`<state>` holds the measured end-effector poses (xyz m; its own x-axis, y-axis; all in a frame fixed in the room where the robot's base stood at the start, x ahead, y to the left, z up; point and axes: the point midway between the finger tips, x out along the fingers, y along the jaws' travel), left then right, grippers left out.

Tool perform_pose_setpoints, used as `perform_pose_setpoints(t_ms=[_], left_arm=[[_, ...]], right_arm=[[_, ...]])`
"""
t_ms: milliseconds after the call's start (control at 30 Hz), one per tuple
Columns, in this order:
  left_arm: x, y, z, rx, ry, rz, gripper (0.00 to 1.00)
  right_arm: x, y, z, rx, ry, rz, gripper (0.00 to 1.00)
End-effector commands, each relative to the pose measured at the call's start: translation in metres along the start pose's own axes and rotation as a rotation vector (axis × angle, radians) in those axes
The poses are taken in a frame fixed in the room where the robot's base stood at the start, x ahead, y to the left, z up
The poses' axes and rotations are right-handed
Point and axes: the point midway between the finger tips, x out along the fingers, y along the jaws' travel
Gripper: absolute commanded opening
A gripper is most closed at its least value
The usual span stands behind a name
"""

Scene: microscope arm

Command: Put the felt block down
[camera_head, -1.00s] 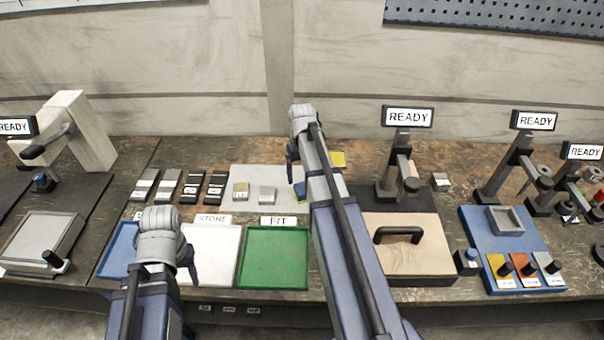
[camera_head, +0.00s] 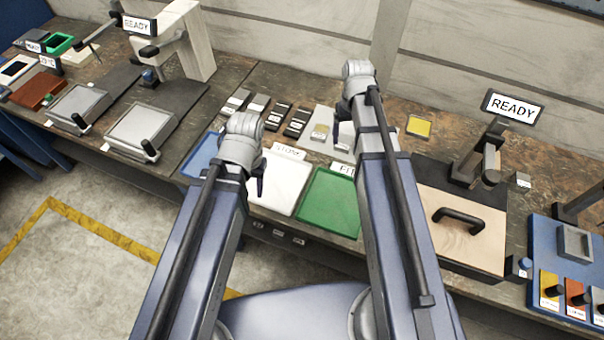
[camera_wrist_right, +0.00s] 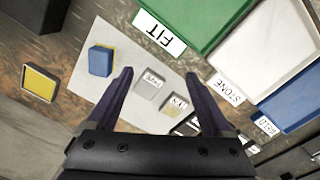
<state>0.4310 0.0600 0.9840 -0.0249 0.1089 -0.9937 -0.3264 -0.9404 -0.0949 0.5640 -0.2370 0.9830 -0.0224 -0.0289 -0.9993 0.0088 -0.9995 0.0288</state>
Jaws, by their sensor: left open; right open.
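The felt block (camera_wrist_right: 101,60), blue with a yellowish edge, rests on a pale sheet (camera_wrist_right: 96,98) in the right wrist view. In the head view I cannot make it out; my right arm covers that area. My right gripper (camera_wrist_right: 170,76) is open and empty above the sheet, with the block outside its jaws, beyond the left finger. The right gripper also shows in the head view (camera_head: 337,130). My left gripper (camera_head: 259,184) is open over the white STONE tray (camera_head: 284,190); I see nothing in it.
Two small labelled blocks (camera_wrist_right: 150,90) lie on the sheet between my right fingers. A green FIT tray (camera_head: 330,203) and a blue tray (camera_head: 203,155) flank the white one. A shallow yellow tray (camera_head: 419,126) sits right of the sheet. A handled board (camera_head: 460,229) stands farther right.

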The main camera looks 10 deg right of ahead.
Motion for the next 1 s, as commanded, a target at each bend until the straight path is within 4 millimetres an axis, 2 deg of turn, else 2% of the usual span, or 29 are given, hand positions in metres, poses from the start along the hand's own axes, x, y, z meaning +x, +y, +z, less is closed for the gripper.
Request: perform_pose_setpoints(t_ms=[33, 100, 200, 333, 400, 533, 1000], left_arm=[[0.0, 0.0, 0.0, 0.0, 0.0, 0.0, 0.5], [0.0, 0.0, 0.0, 0.0, 0.0, 0.0, 0.5], [0.0, 0.0, 0.0, 0.0, 0.0, 0.0, 0.5], [0.0, 0.0, 0.0, 0.0, 0.0, 0.0, 0.5], [0.0, 0.0, 0.0, 0.0, 0.0, 0.0, 0.5], [0.0, 0.0, 0.0, 0.0, 0.0, 0.0, 0.5], [0.0, 0.0, 0.0, 0.0, 0.0, 0.0, 0.5]], right_arm=[[-0.001, -0.036, 0.023, -0.055, -0.004, 0.009, 0.85], [-0.002, -0.074, 0.044, -0.114, -0.009, 0.023, 0.85], [-0.002, -0.116, 0.074, -0.189, -0.014, 0.042, 0.85], [-0.003, -0.153, 0.107, -0.264, -0.015, 0.061, 0.85], [-0.003, -0.164, 0.119, -0.291, -0.016, 0.069, 0.85], [-0.004, -0.176, 0.131, -0.318, -0.016, 0.078, 0.85], [-0.004, -0.178, 0.132, -0.322, -0.016, 0.079, 0.85]])
